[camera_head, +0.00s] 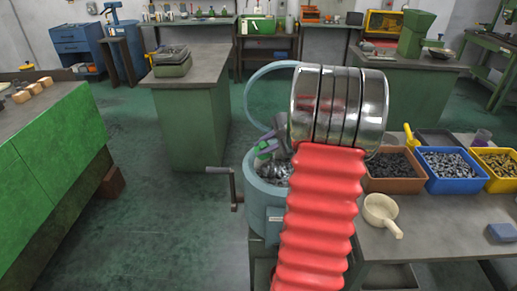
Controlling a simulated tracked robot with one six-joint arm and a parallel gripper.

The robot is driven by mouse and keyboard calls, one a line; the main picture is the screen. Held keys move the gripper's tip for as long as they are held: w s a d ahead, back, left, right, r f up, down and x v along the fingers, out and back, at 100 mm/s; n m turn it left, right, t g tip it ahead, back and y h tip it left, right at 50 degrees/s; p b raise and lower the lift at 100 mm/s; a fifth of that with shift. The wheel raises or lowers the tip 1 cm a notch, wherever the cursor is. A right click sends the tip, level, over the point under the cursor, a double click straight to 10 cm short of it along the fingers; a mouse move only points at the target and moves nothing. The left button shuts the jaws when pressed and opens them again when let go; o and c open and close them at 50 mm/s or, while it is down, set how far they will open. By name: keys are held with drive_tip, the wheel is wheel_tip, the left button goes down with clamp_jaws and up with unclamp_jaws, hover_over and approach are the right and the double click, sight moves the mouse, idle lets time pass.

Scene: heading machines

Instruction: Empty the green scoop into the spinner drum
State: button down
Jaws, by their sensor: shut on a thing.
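The spinner drum (264,225) is a round blue-grey tub with a crank on its left side and a hoop handle arching above it. Shiny metal shows inside its open top. My gripper (266,149) is at the drum's mouth, partly hidden behind my own arm. It is shut on the green scoop (262,145), of which only a small green piece shows, over or just inside the drum's rim. The scoop's bowl, its tilt and anything in it cannot be made out.
A bench on the right holds brown (392,185), blue (450,186) and yellow bins of small metal parts. A cream ladle (381,211) lies in front of them. A green cabinet (50,155) stands left. The floor between cabinet and drum is clear.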

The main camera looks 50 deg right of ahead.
drive_tip(key=shift+s+d+f+m+t+y, duration=0.3)
drive_tip(key=shift+s+d+t+y, duration=0.3)
drive_tip(key=shift+t, duration=0.3)
drive_tip(key=shift+s+d+f+m+t+y, duration=0.2)
drive_tip(key=shift+s+d+m+t+y, duration=0.15)
drive_tip(key=shift+s+d+t+y, duration=0.45)
drive_tip(key=shift+s+d+f+m+t+y, duration=0.25)
drive_tip(key=shift+s+d+m+t+y, duration=0.15)
drive_tip(key=shift+t, duration=0.6)
drive_tip(key=shift+s, duration=0.3)
